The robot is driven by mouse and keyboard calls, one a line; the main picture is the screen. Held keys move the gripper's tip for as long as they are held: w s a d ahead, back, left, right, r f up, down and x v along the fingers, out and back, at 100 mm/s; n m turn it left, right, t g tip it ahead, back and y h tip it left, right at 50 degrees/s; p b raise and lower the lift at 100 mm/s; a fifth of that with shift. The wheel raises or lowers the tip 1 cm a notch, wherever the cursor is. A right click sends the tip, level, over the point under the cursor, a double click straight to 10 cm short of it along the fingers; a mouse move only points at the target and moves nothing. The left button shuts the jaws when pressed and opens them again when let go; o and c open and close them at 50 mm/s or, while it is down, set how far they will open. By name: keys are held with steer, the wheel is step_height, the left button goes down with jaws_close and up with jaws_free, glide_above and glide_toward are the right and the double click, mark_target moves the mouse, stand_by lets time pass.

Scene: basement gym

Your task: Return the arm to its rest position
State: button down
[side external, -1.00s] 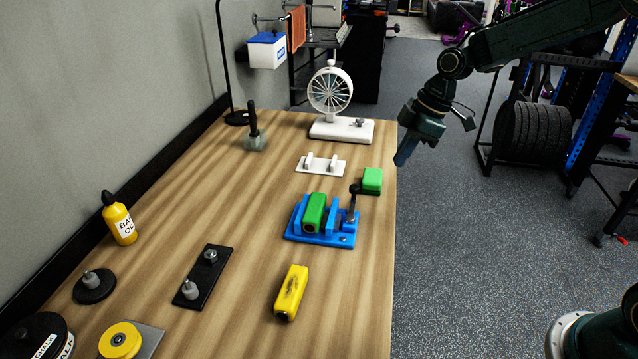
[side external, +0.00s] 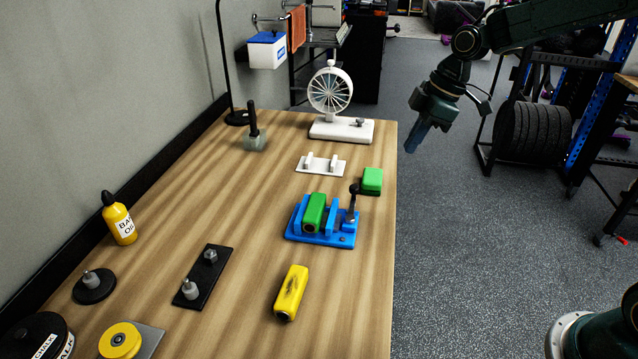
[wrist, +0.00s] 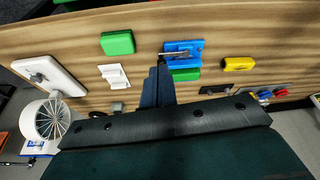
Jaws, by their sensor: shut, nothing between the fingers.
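My gripper (side external: 414,140) is shut and empty. In the side external view it hangs in the air to the right of the table's (side external: 350,290) right edge, fingers pointing down, apart from everything. It also shows in the wrist view (wrist: 158,72), with its fingers together and the table beyond them. A blue fixture (side external: 318,240) with a green block (side external: 314,212) between its walls stands near the table's right edge. A second green block (side external: 371,181) lies just behind it, and a yellow block (side external: 291,292) lies in front.
A white wheel on a base (side external: 342,129) stands at the table's far end, with a white bracket (side external: 320,166) in front. A black plate with pegs (side external: 204,276), a yellow bottle (side external: 119,220) and discs are at left. Weight plates on a rack (side external: 535,132) stand behind right. Open floor (side external: 455,245) lies right.

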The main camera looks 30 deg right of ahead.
steer(key=s+a+r+m+t+h, duration=0.1)
steer(key=s+r+m, duration=0.25)
steer(key=s, duration=0.35)
steer(key=s+a+r+m+t+h, duration=0.1)
steer(key=s+r+m, duration=0.1)
steer(key=s+r, duration=0.4)
steer(key=s+f+m+t+h, duration=0.1)
steer(key=s+m, duration=0.4)
steer(key=s, duration=0.9)
steer(key=shift+s+d+f, duration=0.2)
steer(key=shift+s, duration=0.2)
